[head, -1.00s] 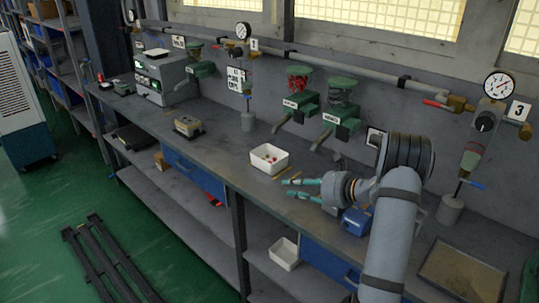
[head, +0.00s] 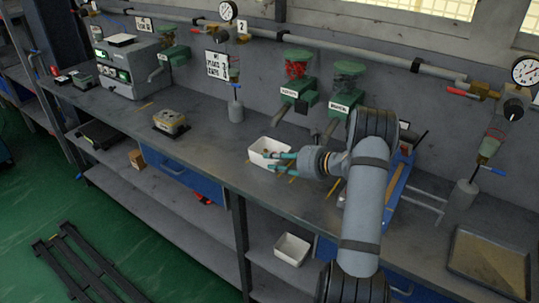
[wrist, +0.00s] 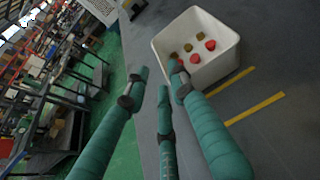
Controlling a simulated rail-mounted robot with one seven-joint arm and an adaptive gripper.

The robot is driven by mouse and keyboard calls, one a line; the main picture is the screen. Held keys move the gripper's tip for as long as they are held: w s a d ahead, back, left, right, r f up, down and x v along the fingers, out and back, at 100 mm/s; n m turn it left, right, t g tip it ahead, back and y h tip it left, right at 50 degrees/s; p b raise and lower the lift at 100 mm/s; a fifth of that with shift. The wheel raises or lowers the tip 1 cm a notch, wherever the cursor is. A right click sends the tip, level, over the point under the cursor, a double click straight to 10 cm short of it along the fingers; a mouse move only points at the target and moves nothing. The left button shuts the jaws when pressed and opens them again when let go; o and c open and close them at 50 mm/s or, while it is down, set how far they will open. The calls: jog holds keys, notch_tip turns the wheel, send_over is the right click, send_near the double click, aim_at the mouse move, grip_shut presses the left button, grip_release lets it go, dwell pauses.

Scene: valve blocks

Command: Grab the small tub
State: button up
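A small white tub (head: 257,157) stands upright on the workbench near the middle of the head view. In the wrist view the tub (wrist: 195,24) is at the upper right, with several red and brownish pieces inside. My gripper (head: 274,161) is at the tub's right side, its teal fingers overlapping the tub in the picture. In the wrist view my gripper (wrist: 158,76) has its fingers apart with nothing between them. One fingertip overlaps the tub's near wall; whether it touches, I cannot tell. A second white tub (head: 291,249) sits on the lower shelf.
The grey workbench (head: 215,150) has yellow strips (wrist: 254,108) beside the tub. Green-topped dispensers (head: 297,90) stand behind it along the wall. A yellowish device (head: 170,122) lies farther left. A sand-coloured tray (head: 488,262) is at the right. Bench left of the tub is clear.

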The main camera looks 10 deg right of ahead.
jog(key=p+x, duration=0.1)
jog(key=x, duration=0.2)
jog(key=p+x, duration=0.1)
jog(key=x, duration=0.1)
jog(key=shift+w+f, duration=0.2)
jog(key=shift+w, duration=0.25)
jog(key=shift+c, duration=1.4)
grip_shut()
